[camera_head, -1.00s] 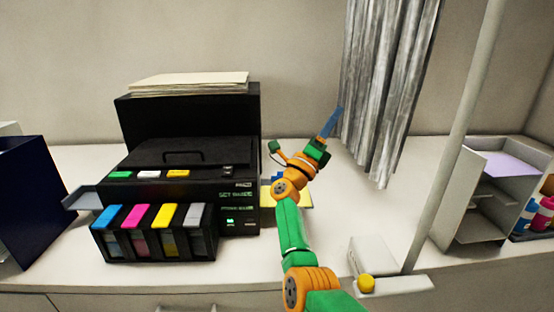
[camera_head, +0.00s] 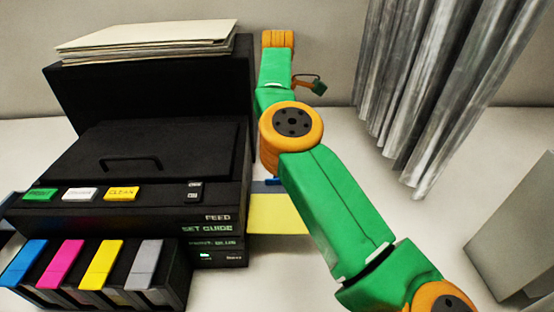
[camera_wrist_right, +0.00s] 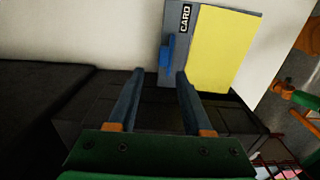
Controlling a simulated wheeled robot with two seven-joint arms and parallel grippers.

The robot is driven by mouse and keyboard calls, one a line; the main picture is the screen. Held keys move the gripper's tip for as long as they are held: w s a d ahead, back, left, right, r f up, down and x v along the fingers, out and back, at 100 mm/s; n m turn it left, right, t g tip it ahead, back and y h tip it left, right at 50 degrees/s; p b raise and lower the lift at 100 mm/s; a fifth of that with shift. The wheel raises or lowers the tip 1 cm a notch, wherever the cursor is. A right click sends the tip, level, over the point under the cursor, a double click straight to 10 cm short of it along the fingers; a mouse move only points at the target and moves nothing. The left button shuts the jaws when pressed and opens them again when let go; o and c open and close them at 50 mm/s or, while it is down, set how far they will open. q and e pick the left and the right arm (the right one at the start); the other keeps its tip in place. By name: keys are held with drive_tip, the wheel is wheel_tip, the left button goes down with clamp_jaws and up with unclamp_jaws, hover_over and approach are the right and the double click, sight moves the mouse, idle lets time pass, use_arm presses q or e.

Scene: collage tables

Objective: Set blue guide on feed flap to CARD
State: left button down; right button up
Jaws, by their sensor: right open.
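The black printer (camera_head: 150,150) stands on the left in the head view, with "SET GUIDE" on its front. Its grey feed flap (camera_wrist_right: 178,75) shows in the right wrist view with a CARD label near its far end. The blue guide (camera_wrist_right: 168,55) sits on the flap, short of the CARD label. A small blue part of the guide (camera_head: 274,182) also shows beside my arm in the head view. My right gripper (camera_wrist_right: 160,75) is open and empty, its fingertips pointing at the guide, apparently without gripping it. In the head view the fingers are hidden. My left gripper is not in view.
A yellow sheet (camera_wrist_right: 222,50) lies on the flap beside the guide. Paper (camera_head: 150,38) is stacked on the printer, and coloured ink tanks (camera_head: 95,270) stand in front. A grey curtain (camera_head: 440,80) hangs to the right. White table is clear between curtain and arm.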

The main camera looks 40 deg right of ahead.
drive_tip(key=f, duration=0.4)
drive_tip(key=shift+s+a+f, duration=0.3)
drive_tip(key=shift+s+f, duration=0.05)
drive_tip(key=shift+f, duration=0.4)
drive_tip(key=shift+w+d+f, duration=0.1)
drive_tip(key=shift+d+f, duration=0.1)
drive_tip(key=shift+f, duration=0.1)
drive_tip(key=shift+a+r, duration=0.15)
clamp_jaws()
